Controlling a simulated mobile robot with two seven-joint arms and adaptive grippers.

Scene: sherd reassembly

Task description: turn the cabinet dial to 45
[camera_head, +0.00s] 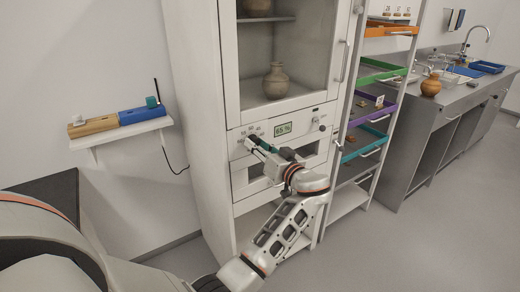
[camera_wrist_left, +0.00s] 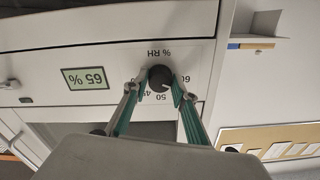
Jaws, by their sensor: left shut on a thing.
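The white cabinet (camera_head: 205,130) has a control panel with a lit green display (camera_head: 283,129) reading 65 %. In the left wrist view the picture is upside down, and the display (camera_wrist_left: 86,78) reads 65 % there too. The black dial (camera_wrist_left: 160,76) sits between the two green-padded fingers of my left gripper (camera_wrist_left: 156,88), which is shut on it. Marks such as 50 and 60 and "% RH" are printed around the dial; the fingers partly cover the scale. My right gripper is out of view.
Brown vases, one a tall jar (camera_head: 276,82), stand behind the cabinet's glass door. A rack with coloured trays (camera_head: 372,108) stands right of it. A wall shelf (camera_head: 120,132) on the left holds wooden and blue blocks. A sink counter (camera_head: 450,92) lies far right; the floor between is clear.

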